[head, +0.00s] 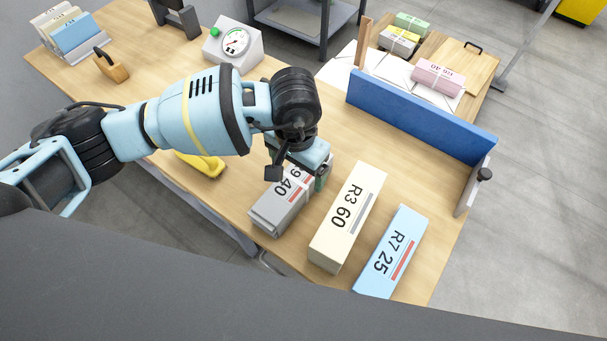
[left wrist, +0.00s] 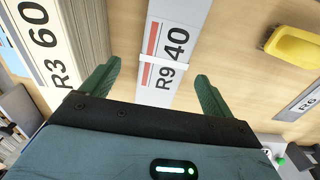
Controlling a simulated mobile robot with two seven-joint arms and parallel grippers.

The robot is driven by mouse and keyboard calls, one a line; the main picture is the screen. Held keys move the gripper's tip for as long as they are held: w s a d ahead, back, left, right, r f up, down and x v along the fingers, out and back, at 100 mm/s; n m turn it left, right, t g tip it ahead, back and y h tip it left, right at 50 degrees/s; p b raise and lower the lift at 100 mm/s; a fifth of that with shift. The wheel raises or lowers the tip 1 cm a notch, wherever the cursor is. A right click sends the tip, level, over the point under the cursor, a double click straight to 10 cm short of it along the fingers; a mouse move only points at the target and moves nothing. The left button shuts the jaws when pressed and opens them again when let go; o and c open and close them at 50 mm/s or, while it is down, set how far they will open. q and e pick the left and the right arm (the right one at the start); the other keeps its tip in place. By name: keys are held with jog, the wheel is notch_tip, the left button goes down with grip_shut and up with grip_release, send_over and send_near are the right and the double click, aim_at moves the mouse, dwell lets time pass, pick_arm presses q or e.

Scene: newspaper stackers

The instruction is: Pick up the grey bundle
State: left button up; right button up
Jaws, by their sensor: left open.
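The grey bundle (head: 277,213), marked "R9 40" with a white band around it, lies on the wooden table in the head view. My left gripper (head: 304,178) is over its far end and hides part of it. In the left wrist view, the grey bundle (left wrist: 168,62) runs between two spread green fingers, with a gap on each side. My left gripper (left wrist: 157,84) is open and holds nothing. I cannot tell how far above the bundle the fingertips are. My right gripper is not in view.
A cream "R3 60" bundle (head: 346,218) and a blue "R7 25" bundle (head: 392,252) lie to the right. A yellow object (head: 203,164) is left. A blue barrier (head: 420,117) stands behind. A dial scale (head: 233,43) is at the back.

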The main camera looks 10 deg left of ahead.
aim_at(295, 179)
pick_arm(q)
jog(key=shift+s+f, duration=0.1)
jog(key=shift+s, duration=0.1)
jog(key=shift+a+f, duration=0.1)
jog(key=shift+f, duration=0.75)
jog(key=shift+w+a+f, duration=0.1)
jog(key=shift+a+f, duration=0.05)
jog(key=shift+f, duration=1.35)
jog(key=shift+w+a+f, duration=0.1)
jog(key=shift+f, duration=1.35)
jog(key=c, duration=1.7)
jog(key=shift+r, duration=0.15)
jog(key=shift+c, duration=0.7)
jog(key=shift+w+r, duration=0.1)
